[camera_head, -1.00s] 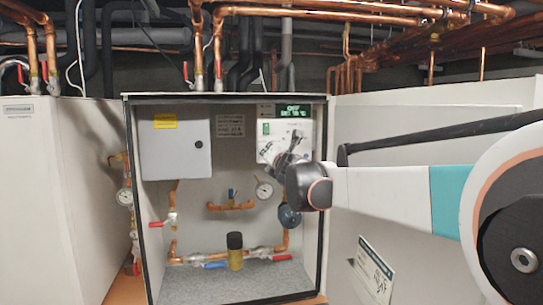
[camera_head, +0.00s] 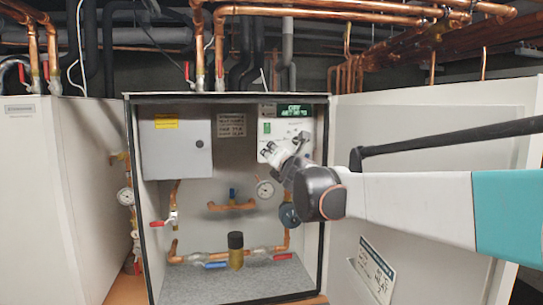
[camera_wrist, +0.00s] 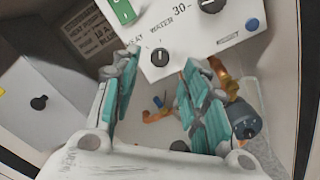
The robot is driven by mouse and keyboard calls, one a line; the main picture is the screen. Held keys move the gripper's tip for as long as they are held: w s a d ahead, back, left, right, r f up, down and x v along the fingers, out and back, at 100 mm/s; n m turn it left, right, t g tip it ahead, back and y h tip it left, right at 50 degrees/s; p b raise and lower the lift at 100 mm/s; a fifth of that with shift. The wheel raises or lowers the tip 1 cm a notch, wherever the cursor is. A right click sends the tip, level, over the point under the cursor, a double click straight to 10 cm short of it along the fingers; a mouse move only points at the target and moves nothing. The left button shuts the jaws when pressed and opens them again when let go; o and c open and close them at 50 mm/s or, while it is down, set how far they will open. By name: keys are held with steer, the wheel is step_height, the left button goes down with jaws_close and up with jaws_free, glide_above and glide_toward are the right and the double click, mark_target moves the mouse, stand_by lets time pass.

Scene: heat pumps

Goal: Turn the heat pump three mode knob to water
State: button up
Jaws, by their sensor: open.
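The heat pump control panel (camera_head: 271,129) is a white box at the upper right of the open cabinet, with a green switch and a lit display. In the wrist view, the black mode knob (camera_wrist: 160,57) sits on the panel's lower part, with "HEAT" and "WATER" lettering just above it. A small white mark shows on the knob; its exact setting is too small to tell. My gripper (camera_wrist: 163,64) is open and empty, with its teal-padded fingers on either side of the knob in the picture. Contact cannot be told. In the head view my gripper (camera_head: 274,155) hides the panel's lower part.
A second black knob (camera_wrist: 212,5) is beside the "30" marking. A grey box (camera_head: 175,145) hangs left in the cabinet. The open cabinet door (camera_head: 425,230) stands at right, behind my arm.

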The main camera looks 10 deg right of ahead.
steer(key=s, duration=0.7)
steer(key=shift+s, duration=0.35)
steer(key=shift+s, duration=0.1)
